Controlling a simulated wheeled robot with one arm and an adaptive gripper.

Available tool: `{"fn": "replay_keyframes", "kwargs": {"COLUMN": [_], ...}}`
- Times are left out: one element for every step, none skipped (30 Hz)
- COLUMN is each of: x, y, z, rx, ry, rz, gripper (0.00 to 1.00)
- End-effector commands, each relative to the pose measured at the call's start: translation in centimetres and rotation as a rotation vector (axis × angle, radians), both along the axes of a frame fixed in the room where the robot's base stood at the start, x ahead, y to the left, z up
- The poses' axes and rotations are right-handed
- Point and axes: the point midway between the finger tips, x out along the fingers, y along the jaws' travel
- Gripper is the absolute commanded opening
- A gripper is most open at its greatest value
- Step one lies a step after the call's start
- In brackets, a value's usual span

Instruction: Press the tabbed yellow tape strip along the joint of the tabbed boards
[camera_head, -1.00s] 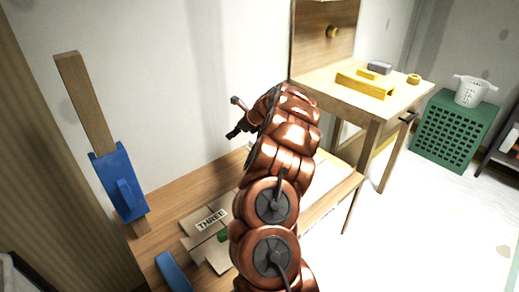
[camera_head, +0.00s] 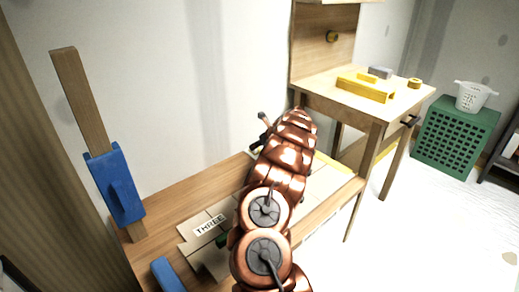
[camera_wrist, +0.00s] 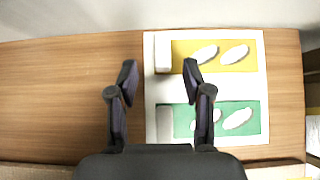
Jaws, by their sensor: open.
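In the wrist view, the yellow tape strip (camera_wrist: 237,64) lies on a white backing sheet (camera_wrist: 155,88), with a white tab (camera_wrist: 162,53) at its left end and white ovals on it. A green strip (camera_wrist: 255,114) with a similar tab lies nearer on the same sheet. My gripper (camera_wrist: 160,72) is open and empty above the bench, its right fingertip over the strip's left part, just right of the tab. In the head view, beige boards (camera_head: 195,230) with a "THREE" label lie on the bench. My arm hides part of them and most of the gripper.
The wooden bench (camera_head: 165,208) runs along the wall, clear at its back left. A blue tool (camera_head: 118,188) on a wooden post and a blue block (camera_head: 167,273) are at left. A second table (camera_head: 350,95) with yellow items stands right, beside a green crate (camera_head: 455,128).

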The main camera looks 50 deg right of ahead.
Motion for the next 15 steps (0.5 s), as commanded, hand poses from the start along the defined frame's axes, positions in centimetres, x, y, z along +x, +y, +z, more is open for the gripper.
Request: {"fn": "replay_keyframes", "kwargs": {"x": [0.2, 0.3, 0.5, 0.7, 0.9, 1.1, 1.3, 1.6, 1.9, 2.1, 2.3, 2.5, 2.7, 2.9, 3.2], "y": [-0.1, -0.1, -0.2, -0.3, -0.3, -0.4, -0.5, -0.5, -0.6, -0.6, -0.6, -0.7, -0.7, -0.7, -0.7], "z": [-0.3, -0.5, -0.7, -0.8, -1.0, -1.3, -1.4, -1.6, -1.8, -2.0, -2.2, -2.5, -2.7, -2.9, -3.0], "rx": [-0.001, -0.001, -0.002, -0.003, -0.003, -0.004, -0.003, -0.004, -0.004, -0.003, -0.003, -0.004, -0.004, -0.003, -0.003], "ry": [0.001, 0.001, 0.001, 0.001, 0.001, 0.001, 0.001, 0.000, 0.000, 0.001, 0.001, 0.002, 0.002, 0.002, 0.001], "rz": [0.000, 0.000, -0.001, -0.001, -0.001, -0.001, -0.002, -0.002, -0.001, 0.001, 0.001, 0.000, 0.000, -0.001, 0.000], "gripper": [0.50, 0.50, 0.50, 0.50, 0.50, 0.50, 0.50, 0.50, 0.50, 0.50, 0.50, 0.50, 0.50, 0.50, 0.50]}}
